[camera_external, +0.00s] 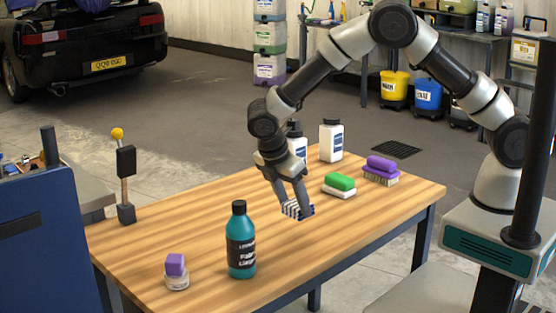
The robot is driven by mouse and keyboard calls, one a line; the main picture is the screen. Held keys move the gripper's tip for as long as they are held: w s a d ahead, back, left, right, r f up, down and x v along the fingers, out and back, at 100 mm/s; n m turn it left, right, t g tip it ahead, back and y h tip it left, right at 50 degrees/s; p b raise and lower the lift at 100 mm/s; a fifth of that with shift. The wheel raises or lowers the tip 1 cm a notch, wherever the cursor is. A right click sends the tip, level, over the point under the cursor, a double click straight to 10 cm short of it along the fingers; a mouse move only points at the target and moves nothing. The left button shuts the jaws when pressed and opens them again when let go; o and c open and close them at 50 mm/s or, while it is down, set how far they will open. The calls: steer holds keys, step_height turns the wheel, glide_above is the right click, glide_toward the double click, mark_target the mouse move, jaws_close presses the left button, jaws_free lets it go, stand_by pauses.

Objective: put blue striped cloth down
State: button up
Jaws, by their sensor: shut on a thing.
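My gripper (293,196) is shut on the blue striped cloth (292,210), a small folded piece with white and dark blue stripes. The gripper points down over the middle of the wooden table (180,233). The cloth is at or just above the tabletop; I cannot tell whether it touches. The fingers hide part of the cloth.
A teal bottle (241,245) and a small jar with a purple block (176,270) stand at the front left. A green-topped brush (339,185), a purple brush (381,170) and white bottles (331,140) stand behind and right. A black lever (125,170) rises at the left edge.

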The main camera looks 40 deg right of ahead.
mark_target(289, 212)
steer(key=shift+f+b, duration=0.3)
steer(key=shift+f, duration=2.4)
steer(key=shift+f, duration=0.15)
steer(key=o, duration=1)
